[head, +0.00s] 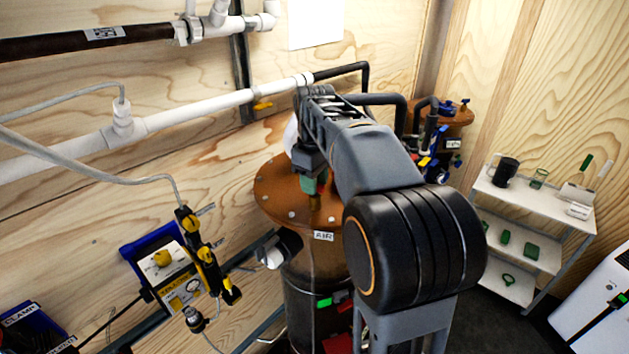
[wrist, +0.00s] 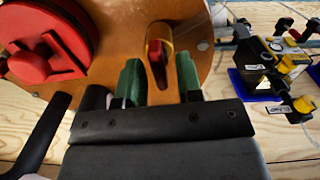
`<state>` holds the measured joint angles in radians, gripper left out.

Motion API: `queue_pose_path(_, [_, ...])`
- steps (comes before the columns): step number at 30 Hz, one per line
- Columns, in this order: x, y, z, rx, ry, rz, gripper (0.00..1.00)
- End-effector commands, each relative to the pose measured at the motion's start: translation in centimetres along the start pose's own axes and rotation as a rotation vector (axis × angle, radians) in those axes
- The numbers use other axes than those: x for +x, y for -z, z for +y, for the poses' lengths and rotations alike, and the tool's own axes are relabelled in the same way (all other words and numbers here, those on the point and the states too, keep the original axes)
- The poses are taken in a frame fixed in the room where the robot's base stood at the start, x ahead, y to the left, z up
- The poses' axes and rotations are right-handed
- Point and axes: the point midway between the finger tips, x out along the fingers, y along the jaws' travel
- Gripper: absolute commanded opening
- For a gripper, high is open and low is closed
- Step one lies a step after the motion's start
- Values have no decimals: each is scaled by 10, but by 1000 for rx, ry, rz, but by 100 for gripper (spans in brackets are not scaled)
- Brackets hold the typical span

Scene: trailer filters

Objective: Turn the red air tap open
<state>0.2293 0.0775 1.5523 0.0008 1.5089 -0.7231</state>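The red air tap (wrist: 155,48) shows in the wrist view as a small red handle on a yellow, brass-like fitting against the copper-brown lid. My gripper (wrist: 159,75) is open, with one green finger to the left of the tap and one to the right. Both fingers look apart from the red handle; I cannot tell how deep they reach around it. In the head view my gripper (head: 310,184) points down over the brown lid of the tank (head: 272,190) labelled AIR, and the tap is hidden behind the gripper and arm.
A large round red part (wrist: 45,50) sits left of the tap in the wrist view. A yellow-and-black device (head: 180,275) hangs on the wooden wall at left. White pipes (head: 165,125) run behind the tank. A second tank (head: 455,113) and a shelf cart (head: 530,205) stand at right.

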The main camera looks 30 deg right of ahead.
Motion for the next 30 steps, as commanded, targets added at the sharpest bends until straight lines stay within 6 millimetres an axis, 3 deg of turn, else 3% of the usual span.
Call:
queue_pose_path(8, [0, 0, 0, 2, 1, -2, 38])
queue_pose_path(13, [-12, 0, 1, 2, -1, 0, 38])
queue_pose_path(30, [-118, 1, 0, 1, 0, 0, 38])
